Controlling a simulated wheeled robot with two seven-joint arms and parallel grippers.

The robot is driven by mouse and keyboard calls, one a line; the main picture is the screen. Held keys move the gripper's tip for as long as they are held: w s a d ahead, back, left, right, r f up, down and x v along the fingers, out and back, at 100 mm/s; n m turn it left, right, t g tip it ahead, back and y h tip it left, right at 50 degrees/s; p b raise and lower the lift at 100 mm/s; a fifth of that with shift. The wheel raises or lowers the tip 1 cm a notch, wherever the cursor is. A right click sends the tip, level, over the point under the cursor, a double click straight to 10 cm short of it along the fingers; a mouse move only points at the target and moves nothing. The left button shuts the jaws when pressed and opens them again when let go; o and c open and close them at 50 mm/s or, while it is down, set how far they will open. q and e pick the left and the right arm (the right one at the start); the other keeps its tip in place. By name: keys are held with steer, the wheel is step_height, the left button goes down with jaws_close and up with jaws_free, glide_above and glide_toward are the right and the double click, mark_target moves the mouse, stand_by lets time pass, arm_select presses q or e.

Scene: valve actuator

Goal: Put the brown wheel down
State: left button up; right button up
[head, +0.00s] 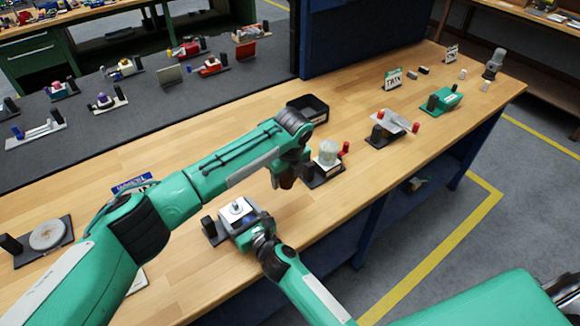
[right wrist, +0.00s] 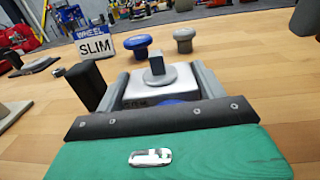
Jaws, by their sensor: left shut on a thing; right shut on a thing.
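My left gripper (head: 291,170) is above the wooden table, its arm reaching across from the left. It is shut on the brown wheel (head: 286,182), of which only a small dark brown part shows below the fingers. My right gripper (head: 252,229) is shut on a grey valve body (head: 238,212) with an upright square stem on top. The stem (right wrist: 156,64) and the round plate under it show bare in the right wrist view, between the two fingers. The brown wheel does not show in the right wrist view.
A black open tray (head: 308,106) lies behind my left gripper. A stand with a clear jar (head: 328,152) and a red knob is close on its right. A blue wheel (right wrist: 138,44) and a grey wheel (right wrist: 184,38) stand near the "WHEEL SLIM" sign (right wrist: 95,45). Bare wood lies around them.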

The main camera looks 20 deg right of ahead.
mark_target(289, 177)
arm_select(q)
step_height(289, 177, down, 8)
steer(key=shift+f, duration=0.1)
stand_by(0.4)
steer(key=o, duration=1.1)
steer(key=shift+f, duration=0.1)
steer(key=r, duration=0.4)
steer(key=s+r, duration=0.1)
steer(key=r, duration=0.7)
steer(key=shift+s+d+r, duration=0.1)
steer(key=shift+s+d, duration=0.1)
steer(key=shift+s, duration=0.2)
arm_select(e)
steer(key=o, duration=1.4)
